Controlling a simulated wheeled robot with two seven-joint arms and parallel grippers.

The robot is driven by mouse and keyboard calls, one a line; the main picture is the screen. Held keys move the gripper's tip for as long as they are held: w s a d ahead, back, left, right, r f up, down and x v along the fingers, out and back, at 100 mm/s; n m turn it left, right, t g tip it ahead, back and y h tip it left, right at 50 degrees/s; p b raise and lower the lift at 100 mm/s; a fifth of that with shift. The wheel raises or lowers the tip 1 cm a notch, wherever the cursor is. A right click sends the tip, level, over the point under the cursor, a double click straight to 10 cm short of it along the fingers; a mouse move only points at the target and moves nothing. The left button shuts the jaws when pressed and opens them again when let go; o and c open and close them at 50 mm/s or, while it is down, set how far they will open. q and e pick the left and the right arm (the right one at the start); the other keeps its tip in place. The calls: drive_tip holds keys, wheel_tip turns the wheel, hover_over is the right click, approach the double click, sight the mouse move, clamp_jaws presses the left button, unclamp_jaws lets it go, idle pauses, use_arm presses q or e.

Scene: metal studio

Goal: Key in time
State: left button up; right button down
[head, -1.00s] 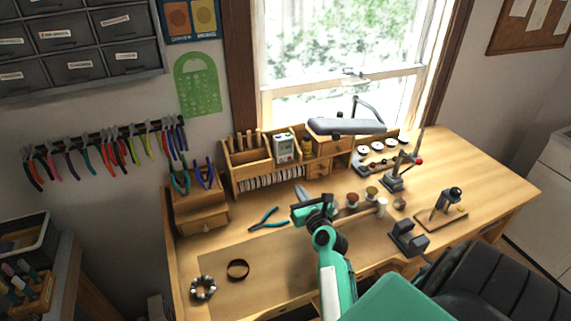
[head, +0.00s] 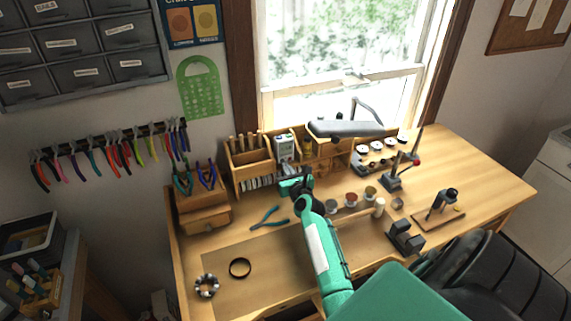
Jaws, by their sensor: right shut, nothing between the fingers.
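A small grey-white device with a dark greenish panel (head: 284,147) stands upright in the wooden desk organizer at the back of the workbench, below the window. Its keys are too small to make out. My right gripper (head: 288,169) is shut and empty. Its tip is close in front of the lower part of the device; I cannot tell whether it touches. The gripper hides part of the organizer's front below the device. My left gripper is not in view.
Pliers (head: 268,217), a bracelet (head: 240,268) and a beaded ring (head: 206,286) lie there. Small jars (head: 351,199) and a dark vise-like block (head: 405,238) are right of my arm. A lamp (head: 345,128) overhangs the organizer.

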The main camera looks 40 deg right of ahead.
drive_tip(key=shift+x, duration=0.8)
drive_tip(key=shift+w, duration=0.1)
